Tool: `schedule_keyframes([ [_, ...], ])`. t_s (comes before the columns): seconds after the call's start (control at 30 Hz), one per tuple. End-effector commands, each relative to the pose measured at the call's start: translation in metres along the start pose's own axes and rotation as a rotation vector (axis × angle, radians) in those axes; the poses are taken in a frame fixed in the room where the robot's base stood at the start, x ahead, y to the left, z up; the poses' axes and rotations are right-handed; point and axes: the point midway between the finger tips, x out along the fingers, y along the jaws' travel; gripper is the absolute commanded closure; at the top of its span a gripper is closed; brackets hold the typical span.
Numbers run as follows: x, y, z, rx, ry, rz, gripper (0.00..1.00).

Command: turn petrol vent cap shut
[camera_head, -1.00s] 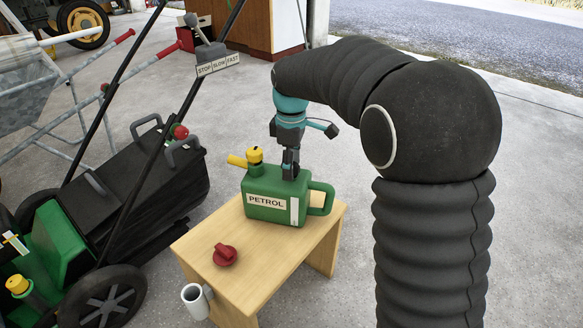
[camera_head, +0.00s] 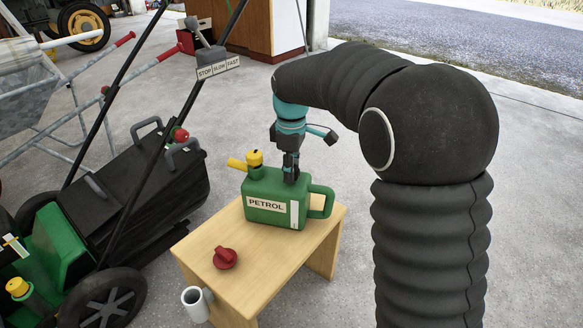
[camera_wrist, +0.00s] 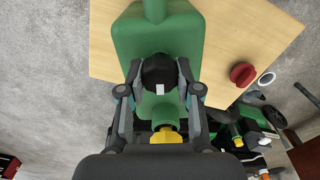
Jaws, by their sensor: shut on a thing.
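The green petrol can (camera_head: 272,212) stands upright on a small wooden table, its label facing forward. The vent cap (camera_wrist: 158,69) is round and black with a white mark on its edge, on top of the can. My gripper (camera_head: 290,180) points straight down onto the can's top, between the yellow-capped spout and the handle. In the wrist view my gripper (camera_wrist: 159,72) has one finger on each side of the cap and is shut on it. In the head view the fingers hide the cap.
The yellow-capped spout (camera_head: 254,158) is close left of my gripper. A red cap (camera_head: 225,258) lies on the wooden table (camera_head: 195,248). A lawnmower (camera_head: 130,195) stands to the left.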

Motion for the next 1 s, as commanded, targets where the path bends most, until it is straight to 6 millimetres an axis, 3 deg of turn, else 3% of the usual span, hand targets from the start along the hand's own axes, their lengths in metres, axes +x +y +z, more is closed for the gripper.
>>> schedule_keyframes([
  [0.27,-0.0028,0.0009,0.0000,0.179,0.000,-0.001,1.00],
  [1.0,-0.0019,0.0027,0.0013,0.880,-0.001,-0.001,1.00],
])
